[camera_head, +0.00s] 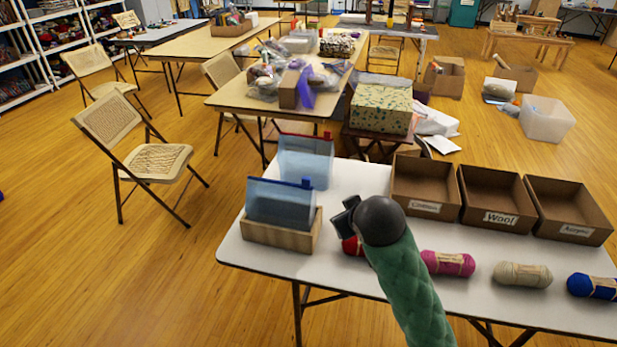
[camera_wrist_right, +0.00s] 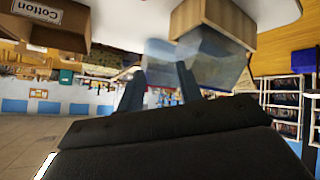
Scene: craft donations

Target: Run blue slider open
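A clear bluish zip bag (camera_head: 281,205) stands upright in a wooden holder (camera_head: 281,238) at the near left of the white table. A blue strip runs along its top edge, with the blue slider (camera_head: 307,182) at the right end. A second bag (camera_head: 306,163) with a red slider (camera_head: 328,135) stands behind it. My right gripper (camera_head: 343,216) is just right of the blue-slider bag, apart from it. In the right wrist view its fingers (camera_wrist_right: 160,90) are spread and empty; the picture is upside down, with bag (camera_wrist_right: 213,60) and holder (camera_wrist_right: 212,22) beyond them. My left gripper is not in view.
Three cardboard boxes, labelled Cotton (camera_head: 424,188), Wool (camera_head: 497,197) and Acrylic (camera_head: 568,208), stand along the back right. Pink (camera_head: 447,263), cream (camera_head: 522,274) and blue yarn (camera_head: 594,286) lie in front. Red yarn (camera_head: 352,246) is partly hidden by my right arm.

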